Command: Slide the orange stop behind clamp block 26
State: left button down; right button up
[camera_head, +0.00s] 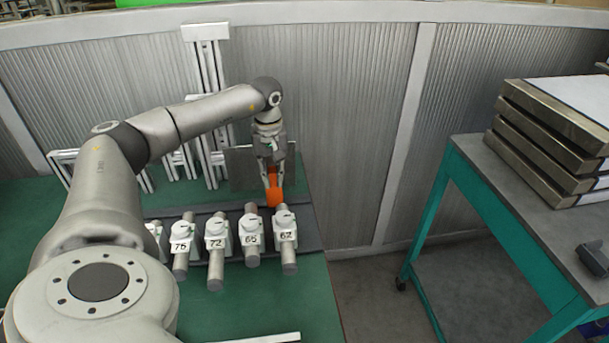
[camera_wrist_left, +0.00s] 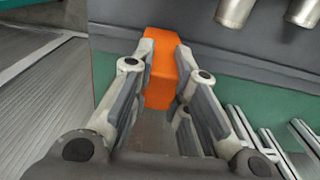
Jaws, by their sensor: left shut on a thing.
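The orange stop (camera_head: 274,194) is a small orange block at the back of the dark rail, at its right end, behind the clamp blocks. My left gripper (camera_head: 275,187) is shut on it from above. In the left wrist view the orange stop (camera_wrist_left: 160,70) sits between both fingers. Clamp blocks with white labels stand in a row, reading about 75 (camera_head: 181,246), 72 (camera_head: 216,243), 65 (camera_head: 250,239) and 62 (camera_head: 286,236). Another at the left is partly hidden by my arm. I can read no label 26. My right gripper is out of view.
The dark rail (camera_head: 312,231) lies on a green bench top (camera_head: 250,303). Metal profile frames (camera_head: 207,105) and a grey plate (camera_head: 240,170) stand behind. A teal-framed table (camera_head: 520,195) with stacked flat boxes (camera_head: 545,125) is at the right, across a floor gap.

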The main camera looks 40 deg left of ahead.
pick_arm(q)
jog(key=s+a+b, duration=0.1)
jog(key=s+a, duration=0.6)
jog(key=s, duration=0.2)
jog(key=shift+s+a, duration=0.15)
jog(key=shift+a, duration=0.05)
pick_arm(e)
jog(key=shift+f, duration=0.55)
pick_arm(q)
jog(key=shift+s, duration=0.1)
jog(key=s+a+b, duration=0.6)
jog(key=s+a, duration=0.6)
jog(key=s, duration=0.3)
jog(key=shift+s+a, duration=0.2)
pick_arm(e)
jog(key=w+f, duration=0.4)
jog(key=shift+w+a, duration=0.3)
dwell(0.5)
